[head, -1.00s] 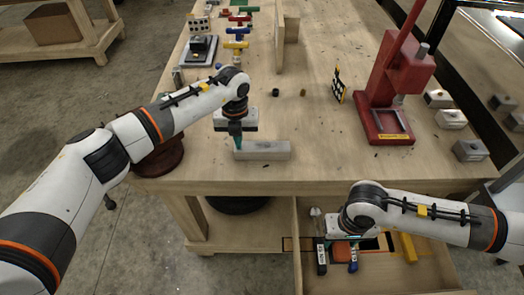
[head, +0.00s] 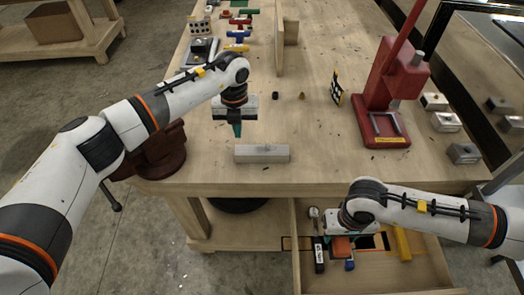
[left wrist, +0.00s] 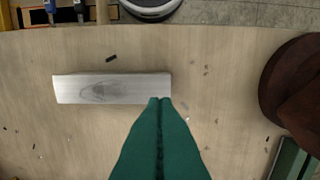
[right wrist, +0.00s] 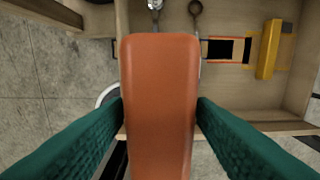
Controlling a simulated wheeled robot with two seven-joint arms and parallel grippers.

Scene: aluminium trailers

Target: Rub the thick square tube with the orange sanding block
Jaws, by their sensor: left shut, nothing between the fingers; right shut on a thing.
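The thick square tube (head: 262,154) lies on the workbench near its front edge, running left to right. In the left wrist view the tube (left wrist: 110,88) shows a darker smudged patch on its face. My left gripper (head: 238,130) is shut and empty, above the bench just behind the tube's left end; its green fingers (left wrist: 160,102) are pressed together. My right gripper (right wrist: 160,105) is shut on the orange sanding block (right wrist: 160,80), with a green finger on each side. In the head view the block (head: 342,246) is over the open drawer, partly hidden by the wrist.
The open drawer (head: 430,270) holds a yellow bar (head: 402,243), a black-handled tool (head: 319,255) and a blue-handled tool (head: 350,265). A red press (head: 395,90) stands at the bench's right. A dark red round vise (head: 160,150) stands at the left corner.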

